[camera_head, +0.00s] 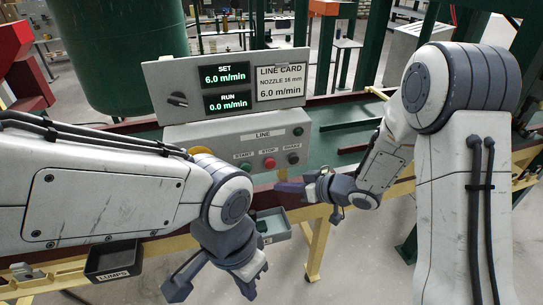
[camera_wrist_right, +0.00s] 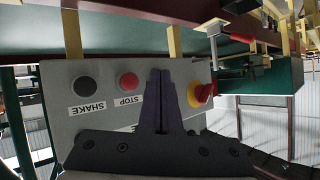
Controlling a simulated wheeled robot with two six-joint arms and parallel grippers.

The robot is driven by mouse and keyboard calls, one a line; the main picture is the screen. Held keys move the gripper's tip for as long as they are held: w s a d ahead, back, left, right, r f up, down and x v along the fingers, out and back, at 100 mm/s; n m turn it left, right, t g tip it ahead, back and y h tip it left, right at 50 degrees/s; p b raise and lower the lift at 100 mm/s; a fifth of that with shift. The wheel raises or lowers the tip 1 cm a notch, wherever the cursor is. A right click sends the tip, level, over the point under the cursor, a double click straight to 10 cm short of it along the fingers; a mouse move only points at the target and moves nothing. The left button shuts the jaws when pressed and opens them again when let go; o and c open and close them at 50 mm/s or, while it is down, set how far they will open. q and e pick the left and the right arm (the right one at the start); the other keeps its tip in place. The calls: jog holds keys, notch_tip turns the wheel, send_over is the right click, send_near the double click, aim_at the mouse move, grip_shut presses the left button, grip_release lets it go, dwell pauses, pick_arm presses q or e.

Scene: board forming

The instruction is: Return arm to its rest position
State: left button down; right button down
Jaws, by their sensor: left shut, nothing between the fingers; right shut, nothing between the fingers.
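My right gripper (camera_head: 284,190) is in front of the control box, just below its red STOP button (camera_head: 270,163) and dark SHAKE button (camera_head: 293,158). In the right wrist view its dark fingers (camera_wrist_right: 159,100) are together with nothing between them, in front of the box face. My left gripper (camera_head: 216,288) hangs low at the bottom of the head view, below the table edge, shut and empty. The panel (camera_head: 152,80) reads SET 6.0 m/min and RUN 0.0 m/min.
A grey tray (camera_head: 280,237) and a black LUMPS tray (camera_head: 98,264) hang at the front edge near my left arm. A red knob with yellow (camera_wrist_right: 200,93) is on the box beside the fingers. A green tank (camera_head: 115,60) stands behind. Floor at lower right is clear.

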jog(key=s+d+g+h+b, duration=0.1)
jog(key=s+g+h+b, duration=0.2)
jog(key=s, duration=1.1)
jog(key=s+d+f+m+g+h+b, duration=0.1)
jog(key=s+g+h+b, duration=0.3)
jog(key=s, duration=1.1)
jog(key=shift+s+d+h, duration=0.25)
jog(key=shift+d+h, duration=0.3)
jog(key=shift+h, duration=0.55)
